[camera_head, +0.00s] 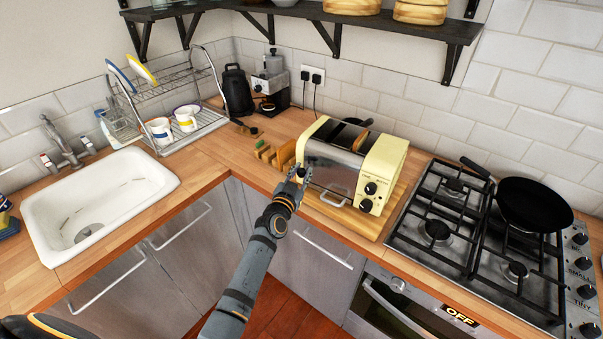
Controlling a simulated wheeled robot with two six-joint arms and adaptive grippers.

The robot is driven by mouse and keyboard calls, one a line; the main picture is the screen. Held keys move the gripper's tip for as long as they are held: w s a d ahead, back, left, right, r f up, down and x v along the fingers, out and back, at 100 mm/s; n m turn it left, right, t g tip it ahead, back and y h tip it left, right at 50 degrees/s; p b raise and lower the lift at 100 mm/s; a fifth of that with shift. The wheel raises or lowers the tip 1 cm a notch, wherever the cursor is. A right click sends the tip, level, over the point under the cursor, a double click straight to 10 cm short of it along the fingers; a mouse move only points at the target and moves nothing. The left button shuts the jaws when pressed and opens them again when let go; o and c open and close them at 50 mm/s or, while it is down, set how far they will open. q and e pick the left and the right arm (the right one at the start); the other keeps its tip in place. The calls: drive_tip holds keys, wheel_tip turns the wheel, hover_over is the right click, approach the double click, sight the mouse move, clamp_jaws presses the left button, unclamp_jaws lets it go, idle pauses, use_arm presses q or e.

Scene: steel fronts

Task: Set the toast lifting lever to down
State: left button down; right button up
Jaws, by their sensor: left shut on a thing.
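The cream and steel toaster (386,160) stands on a wooden board on the counter, with its knobs at the right of its front. A brown slice of toast (361,141) sticks up from its top. My left gripper (299,174) is at the toaster's left end, by its lower front corner. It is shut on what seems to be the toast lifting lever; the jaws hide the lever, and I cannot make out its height. My right gripper is not in view.
A wooden rack (264,152) with a bread slice is left of the toaster. The gas hob (436,232) with a black pan (535,204) is to the right. The sink (128,184) and dish rack (203,123) are left. A shelf (417,30) hangs above.

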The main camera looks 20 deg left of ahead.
use_arm(q)
wheel_tip(320, 180, down, 5)
drive_tip(key=b, duration=0.4)
drive_tip(key=shift+f, duration=0.2)
drive_tip(key=shift+b, duration=0.3)
drive_tip(key=shift+s+f, duration=0.1)
drive_tip(key=c, duration=1)
unclamp_jaws()
drive_tip(key=shift+c, duration=0.2)
drive_tip(key=s, duration=1.2)
drive_tip(key=shift+a, duration=0.35)
